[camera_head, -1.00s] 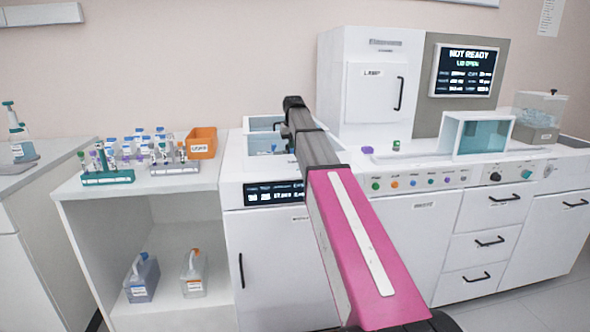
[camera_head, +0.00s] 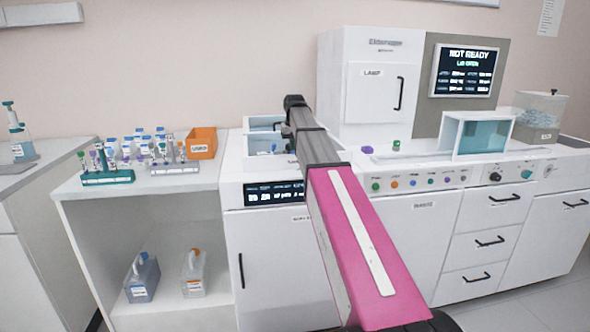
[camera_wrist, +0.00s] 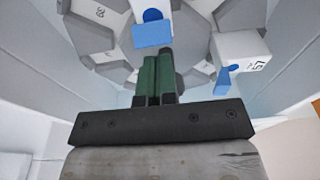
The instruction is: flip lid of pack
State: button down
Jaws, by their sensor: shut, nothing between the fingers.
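My gripper (camera_wrist: 158,58) shows in the wrist view with its green fingers shut and nothing between them. It points into a round carousel (camera_wrist: 85,35) of grey numbered segments. A blue lid (camera_wrist: 152,35) lies just beyond the fingertips; whether they touch it I cannot tell. To the right, a white pack (camera_wrist: 240,48) with a printed label has a blue flap (camera_wrist: 224,78) sticking out on its side. In the head view my arm reaches to the open bay (camera_head: 262,143) of the white analyzer, and my gripper is hidden there.
The analyzer screen (camera_head: 466,70) reads NOT READY and LID OPEN. On the left bench stand tube racks (camera_head: 107,177) and an orange bin (camera_head: 202,143). A purple item (camera_head: 367,150) and a green one (camera_head: 396,145) sit on the deck.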

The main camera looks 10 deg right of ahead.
jog(key=shift+s+r, duration=0.65)
jog(key=shift+s, duration=0.25)
jog(key=shift+f, duration=0.1)
